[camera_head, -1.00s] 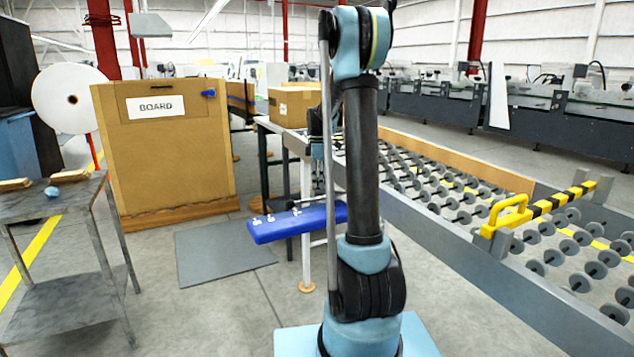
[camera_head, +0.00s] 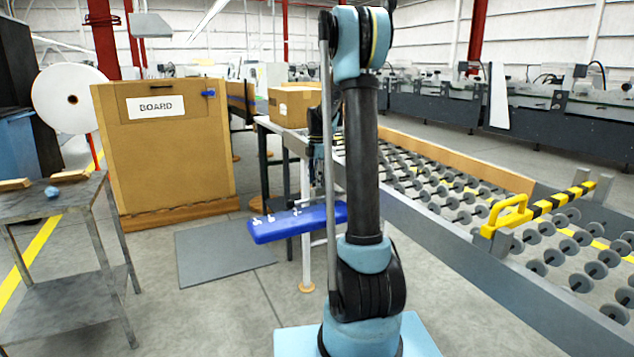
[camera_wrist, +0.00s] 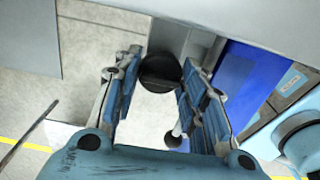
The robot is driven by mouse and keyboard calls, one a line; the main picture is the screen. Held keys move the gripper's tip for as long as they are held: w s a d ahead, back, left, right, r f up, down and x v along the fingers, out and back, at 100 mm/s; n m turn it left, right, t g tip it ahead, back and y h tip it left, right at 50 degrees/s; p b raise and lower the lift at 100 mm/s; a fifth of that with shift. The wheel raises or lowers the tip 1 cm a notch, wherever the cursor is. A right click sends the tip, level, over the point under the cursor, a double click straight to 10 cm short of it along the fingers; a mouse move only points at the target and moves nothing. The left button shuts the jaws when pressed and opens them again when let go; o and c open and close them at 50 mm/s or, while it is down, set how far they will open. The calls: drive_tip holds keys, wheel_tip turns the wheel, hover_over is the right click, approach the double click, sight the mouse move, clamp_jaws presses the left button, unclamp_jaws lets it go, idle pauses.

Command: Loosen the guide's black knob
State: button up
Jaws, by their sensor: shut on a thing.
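The round black knob (camera_wrist: 160,70) shows between my fingertips in the wrist view, against a grey metal part. My gripper (camera_wrist: 160,78) has its blue-padded fingers on both sides of it and is shut on it. In the head view my gripper (camera_head: 318,165) is small and partly hidden behind my own arm, above the blue guide (camera_head: 272,227). The guide also shows as a blue panel in the wrist view (camera_wrist: 246,78), right of my fingers. The knob cannot be made out in the head view.
The roller conveyor (camera_head: 480,265) with a yellow handle (camera_head: 508,212) runs along the right. A cardboard box (camera_head: 292,106) sits at its far end. A board stack (camera_head: 165,165) and a grey side table (camera_head: 60,212) stand left. A grey mat (camera_head: 220,252) lies on open floor.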

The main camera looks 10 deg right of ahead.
drive_tip(key=o, duration=1.1)
wheel_tip(320, 180, up, 12)
drive_tip(key=shift+f, duration=0.1)
idle(0.4)
